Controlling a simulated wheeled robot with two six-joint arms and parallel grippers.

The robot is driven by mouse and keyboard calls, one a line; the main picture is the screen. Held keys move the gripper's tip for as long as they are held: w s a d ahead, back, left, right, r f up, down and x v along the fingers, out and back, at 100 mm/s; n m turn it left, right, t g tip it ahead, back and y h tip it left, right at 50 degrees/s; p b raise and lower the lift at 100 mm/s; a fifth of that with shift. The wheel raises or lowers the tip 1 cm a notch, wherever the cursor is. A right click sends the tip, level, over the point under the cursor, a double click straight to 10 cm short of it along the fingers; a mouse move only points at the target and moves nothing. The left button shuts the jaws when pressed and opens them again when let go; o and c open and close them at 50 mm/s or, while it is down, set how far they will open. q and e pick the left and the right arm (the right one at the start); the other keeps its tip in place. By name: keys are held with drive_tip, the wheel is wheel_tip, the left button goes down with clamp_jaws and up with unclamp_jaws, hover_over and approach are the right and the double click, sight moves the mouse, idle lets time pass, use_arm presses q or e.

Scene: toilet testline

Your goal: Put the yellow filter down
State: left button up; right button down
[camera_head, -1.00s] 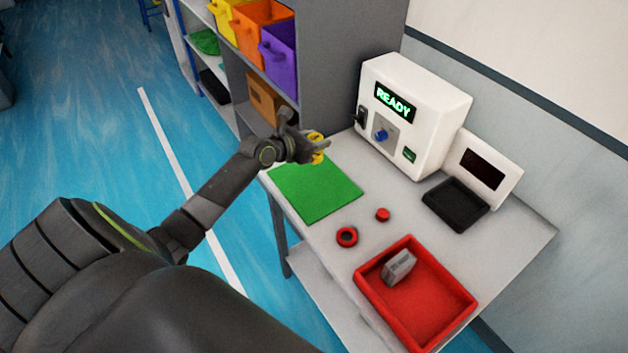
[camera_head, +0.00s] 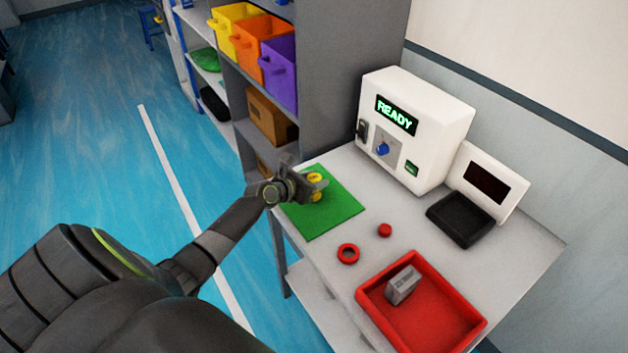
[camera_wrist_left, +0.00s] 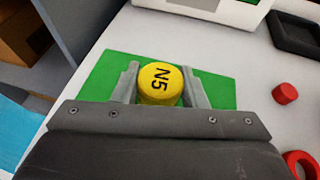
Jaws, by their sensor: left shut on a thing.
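My left gripper (camera_head: 314,188) also shows in the head view, shut on the yellow filter (camera_head: 315,178) over the green mat (camera_head: 343,213). The fingers hide part of the filter's sides. I cannot tell whether the filter touches the mat. The green mat lies flat on the near left part of the grey table. My right gripper is not in view.
A red ring (camera_head: 348,253) and a small red cap (camera_head: 385,230) lie beside the mat. A red tray (camera_head: 450,335) holds a grey block (camera_head: 402,285). A white machine (camera_head: 440,110) reading "READY" and a black tray (camera_head: 461,220) stand behind. A shelf (camera_head: 335,60) rises at the back left.

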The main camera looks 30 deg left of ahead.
use_arm(q)
drive_tip(key=shift+f, duration=0.2)
drive_tip(key=o, duration=1.1)
drive_tip(key=shift+r, duration=0.1)
drive_tip(key=shift+r, duration=0.15)
drive_tip(key=shift+s+r, duration=0.15)
drive_tip(key=shift+s, duration=0.1)
drive_tip(key=p+v, duration=0.2)
drive_tip(key=v, duration=0.9)
drive_tip(key=shift+s, duration=0.2)
